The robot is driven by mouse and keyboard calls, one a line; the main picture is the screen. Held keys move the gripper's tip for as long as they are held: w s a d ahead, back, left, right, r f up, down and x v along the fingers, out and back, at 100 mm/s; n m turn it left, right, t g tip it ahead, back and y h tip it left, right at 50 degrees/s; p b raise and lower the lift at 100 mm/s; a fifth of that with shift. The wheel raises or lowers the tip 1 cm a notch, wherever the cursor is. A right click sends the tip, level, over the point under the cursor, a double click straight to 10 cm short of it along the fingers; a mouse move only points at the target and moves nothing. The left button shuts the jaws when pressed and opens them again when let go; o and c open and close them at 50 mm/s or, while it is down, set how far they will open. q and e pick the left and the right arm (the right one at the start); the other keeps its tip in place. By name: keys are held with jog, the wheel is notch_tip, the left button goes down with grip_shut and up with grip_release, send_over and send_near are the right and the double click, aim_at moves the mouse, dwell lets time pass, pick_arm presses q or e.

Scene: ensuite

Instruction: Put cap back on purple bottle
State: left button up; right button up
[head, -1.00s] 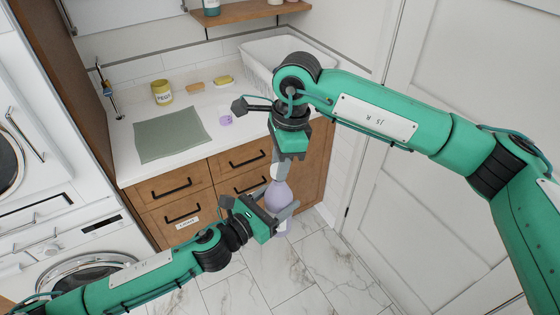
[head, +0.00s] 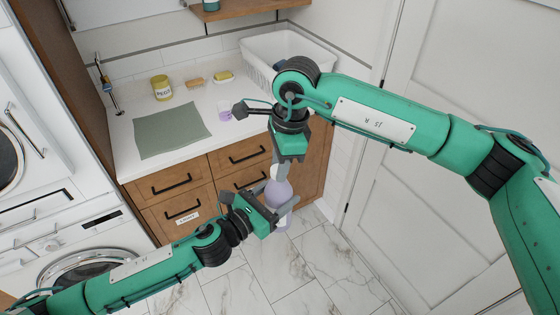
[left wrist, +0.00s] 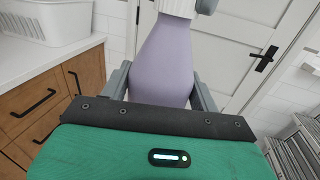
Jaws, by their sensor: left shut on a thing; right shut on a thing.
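The purple bottle (head: 279,190) is upright in my left gripper (head: 262,208), in front of the drawers. In the left wrist view the bottle (left wrist: 163,60) stands between the two fingers, with a white ribbed piece (left wrist: 178,7) at its top, cut off by the picture edge. My right gripper (head: 281,165) points down from above and is shut at the bottle's top, on what looks like the white cap (head: 274,170). Its fingers mostly hide the cap and neck, so I cannot tell whether the cap is seated.
The counter (head: 222,146) holds a green-grey mat (head: 170,131), a yellow jar (head: 161,88), a soap bar (head: 223,77), a small lilac item (head: 225,111) and a white basket (head: 262,70). Drawers (head: 178,205) stand below it. A white door (head: 430,190) is at right.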

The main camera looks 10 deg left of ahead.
jog(key=shift+f, duration=0.35)
